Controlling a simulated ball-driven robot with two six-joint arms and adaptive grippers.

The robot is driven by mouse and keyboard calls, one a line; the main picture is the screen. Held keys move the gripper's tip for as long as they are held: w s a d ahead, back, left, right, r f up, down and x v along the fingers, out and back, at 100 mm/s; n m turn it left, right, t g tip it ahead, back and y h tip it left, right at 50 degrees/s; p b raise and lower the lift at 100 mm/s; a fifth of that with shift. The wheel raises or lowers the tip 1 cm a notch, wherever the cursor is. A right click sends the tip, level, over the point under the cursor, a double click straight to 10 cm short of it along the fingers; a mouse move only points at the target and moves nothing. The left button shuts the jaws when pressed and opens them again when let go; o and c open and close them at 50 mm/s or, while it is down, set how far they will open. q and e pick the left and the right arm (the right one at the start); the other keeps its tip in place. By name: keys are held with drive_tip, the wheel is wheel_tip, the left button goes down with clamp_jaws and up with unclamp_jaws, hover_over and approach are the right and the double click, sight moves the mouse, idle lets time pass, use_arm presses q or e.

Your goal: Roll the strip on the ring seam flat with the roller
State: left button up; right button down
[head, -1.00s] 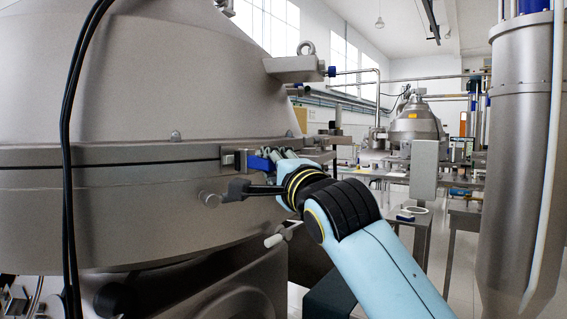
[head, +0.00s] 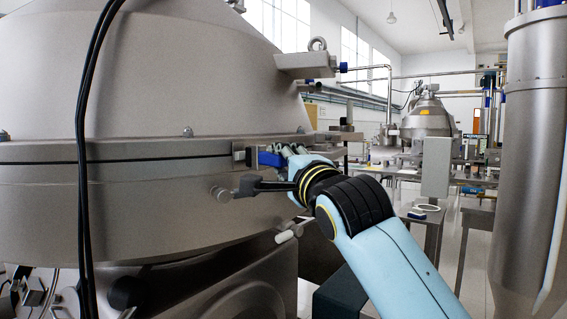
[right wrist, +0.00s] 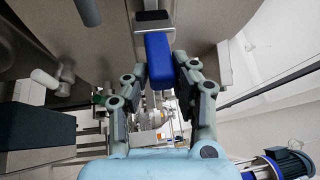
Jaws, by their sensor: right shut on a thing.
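The large grey separator bowl fills the left of the head view, with the ring seam running around it. A dark strip (head: 120,161) lies along the seam and ends near the roller. My right gripper (head: 283,157) is shut on the blue handle of the roller (head: 269,159), which also shows in the right wrist view (right wrist: 158,62) between the two fingers (right wrist: 160,80). The roller's grey and dark head (head: 241,153) is at the seam; I cannot tell whether it touches. My left gripper is not in view.
A clamp knob with a black lever (head: 250,187) projects from the bowl just below the roller. A lifting lug (head: 303,64) juts out above. Black cables (head: 83,150) hang in front of the bowl at left. A tall steel tank (head: 530,160) stands at right.

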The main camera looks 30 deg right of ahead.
drive_tip(key=shift+w+a, duration=0.15)
drive_tip(key=shift+w, duration=0.4)
drive_tip(key=w+d+b, duration=0.1)
drive_tip(key=d+b, duration=0.1)
drive_tip(key=d, duration=0.5)
drive_tip(key=shift+w, duration=0.3)
drive_tip(key=shift+a, duration=0.2)
drive_tip(key=shift+s+a+p, duration=0.15)
drive_tip(key=shift+s+a, duration=0.1)
drive_tip(key=shift+a, duration=0.85)
drive_tip(key=shift+s+a+p, duration=0.2)
drive_tip(key=shift+s+a, duration=0.1)
drive_tip(key=shift+a, duration=0.8)
drive_tip(key=shift+s+a+p, duration=0.15)
drive_tip(key=shift+s+a, duration=0.1)
drive_tip(key=shift+a, duration=0.85)
drive_tip(key=shift+s, duration=0.1)
drive_tip(key=s+d, duration=0.1)
drive_tip(key=s, duration=0.5)
drive_tip(key=shift+s+d, duration=0.25)
drive_tip(key=shift+d, duration=0.05)
